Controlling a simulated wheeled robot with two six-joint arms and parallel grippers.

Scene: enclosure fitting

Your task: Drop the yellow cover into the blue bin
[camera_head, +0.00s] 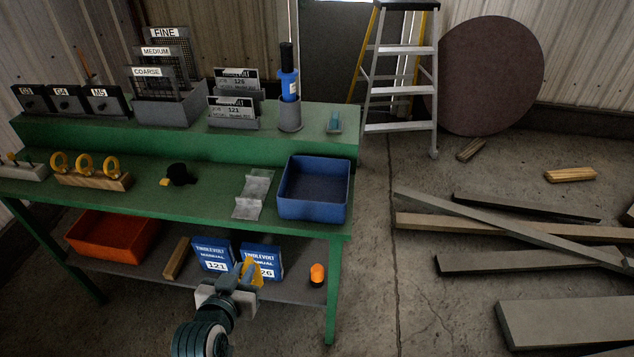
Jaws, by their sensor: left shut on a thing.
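The blue bin (311,211) stands open on the right end of the green bench's middle level, and its visible inside is empty. My left gripper (243,279) is low in front of the bench, below and to the left of the bin. It is shut on the yellow cover (252,271), which shows as a small yellow piece at the fingers. The cover overlaps the blue manuals in the picture, and the fingers hide part of it. My right gripper is not in view.
A bent grey metal piece (252,194) lies left of the bin. A black object (180,174) and yellow rings on a wooden block (92,181) are further left. The lower shelf holds an orange tray (112,238), blue manuals (211,255) and an orange-topped item (317,275). Planks lie on the floor at right.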

